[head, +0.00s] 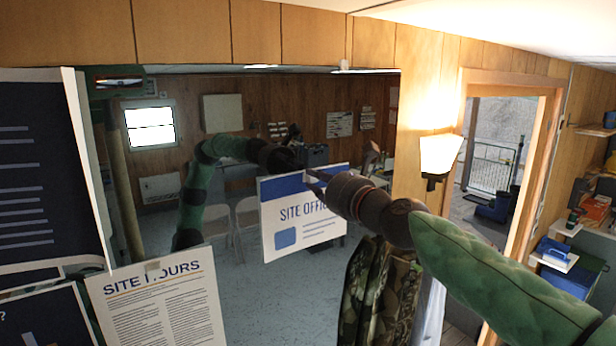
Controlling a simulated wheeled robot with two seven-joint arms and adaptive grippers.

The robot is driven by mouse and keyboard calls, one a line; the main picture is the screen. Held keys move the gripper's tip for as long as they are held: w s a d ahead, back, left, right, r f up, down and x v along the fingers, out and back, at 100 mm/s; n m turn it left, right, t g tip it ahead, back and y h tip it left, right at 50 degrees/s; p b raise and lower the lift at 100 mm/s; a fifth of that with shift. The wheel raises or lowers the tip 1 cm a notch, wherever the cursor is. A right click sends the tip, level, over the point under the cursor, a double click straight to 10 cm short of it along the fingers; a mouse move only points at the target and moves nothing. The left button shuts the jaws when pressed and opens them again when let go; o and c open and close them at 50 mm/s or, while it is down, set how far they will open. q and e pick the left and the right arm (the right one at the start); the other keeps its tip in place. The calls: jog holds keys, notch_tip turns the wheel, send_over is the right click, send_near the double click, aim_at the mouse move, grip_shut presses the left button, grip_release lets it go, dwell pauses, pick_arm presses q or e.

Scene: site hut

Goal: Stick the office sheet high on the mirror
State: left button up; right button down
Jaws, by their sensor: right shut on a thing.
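The office sheet (284,240) is white with a blue top band and the words "SITE OFFI…"; its right end is hidden by my right gripper. My right gripper (317,183) is shut on the sheet's upper right part and holds it upright in front of the mirror (235,290). The mirror is wide and reflects the wood-panelled room, chairs and a green arm that looks like a reflection of mine. I cannot tell whether the sheet touches the glass. The mirror's upper area shows no sheet in its middle. I see no left gripper apart from reflections.
A "SITE HOURS" sheet (160,308) and a large dark sheet (45,175) are at the left. A camouflage jacket (372,290) hangs below my right arm. A lit wall lamp (440,152) is right of the mirror, beside an open doorway (495,150). Shelves stand far right.

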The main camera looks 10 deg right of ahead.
jog(key=c, duration=1.1)
grip_release()
jog(key=shift+w, duration=0.15)
jog(key=shift+o, duration=0.2)
